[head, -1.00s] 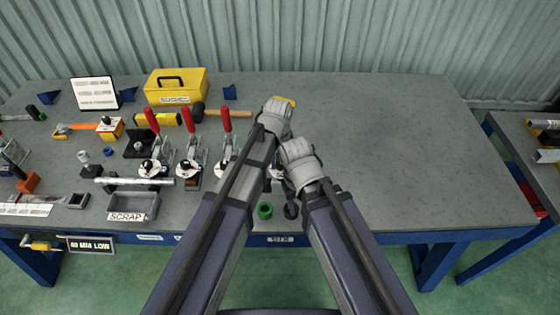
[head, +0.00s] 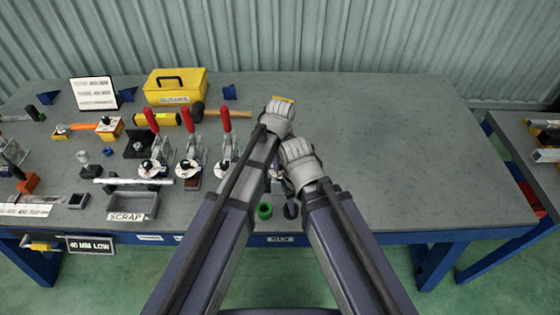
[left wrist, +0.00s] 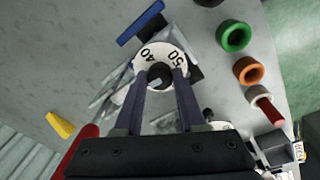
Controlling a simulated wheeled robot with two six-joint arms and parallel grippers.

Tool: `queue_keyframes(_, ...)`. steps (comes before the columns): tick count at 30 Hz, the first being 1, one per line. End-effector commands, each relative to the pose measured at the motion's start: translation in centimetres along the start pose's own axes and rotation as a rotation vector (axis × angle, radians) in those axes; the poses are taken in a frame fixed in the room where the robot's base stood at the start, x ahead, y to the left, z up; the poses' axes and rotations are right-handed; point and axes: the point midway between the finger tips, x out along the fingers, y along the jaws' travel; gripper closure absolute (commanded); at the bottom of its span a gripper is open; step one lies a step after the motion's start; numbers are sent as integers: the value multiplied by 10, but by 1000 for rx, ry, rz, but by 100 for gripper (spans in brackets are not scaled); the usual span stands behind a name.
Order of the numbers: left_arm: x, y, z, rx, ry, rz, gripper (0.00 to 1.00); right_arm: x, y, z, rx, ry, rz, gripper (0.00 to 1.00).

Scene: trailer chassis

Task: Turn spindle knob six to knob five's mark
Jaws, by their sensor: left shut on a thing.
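My left gripper (left wrist: 164,84) is shut on a dark knob (left wrist: 158,72) in the left wrist view, one finger on each side. In the head view my left gripper (head: 277,116) hides this knob, behind the bench-edge label SIX (head: 279,240). Two other white dials, one at the far left (head: 150,168) and one beside it (head: 188,169), stand with red-handled clamps to the left. My right gripper (head: 298,163) is close beside the left one; its fingers are hidden.
A green ring (left wrist: 234,36) and an orange ring (left wrist: 248,70) lie near the held knob. A scrap tray (head: 133,205), a yellow case (head: 175,86) and a hammer (head: 220,116) are left of my arms. The bench right of my arms is clear.

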Motion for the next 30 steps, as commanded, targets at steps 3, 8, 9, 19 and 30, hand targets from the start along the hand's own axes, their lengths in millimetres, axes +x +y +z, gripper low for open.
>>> queue_keyframes(3,0,0,0,-51,1,-1,100,0,0,0,0,0,0,50)
queue_keyframes(8,0,0,0,-97,2,-2,100,0,0,0,0,0,0,50)
queue_keyframes(9,0,0,0,-105,2,-3,100,0,0,0,0,0,0,50)
queue_keyframes(19,0,0,0,-127,3,-3,100,0,0,0,0,0,0,50)
queue_keyframes(30,0,0,0,-126,3,-3,44,0,0,0,0,0,0,50)
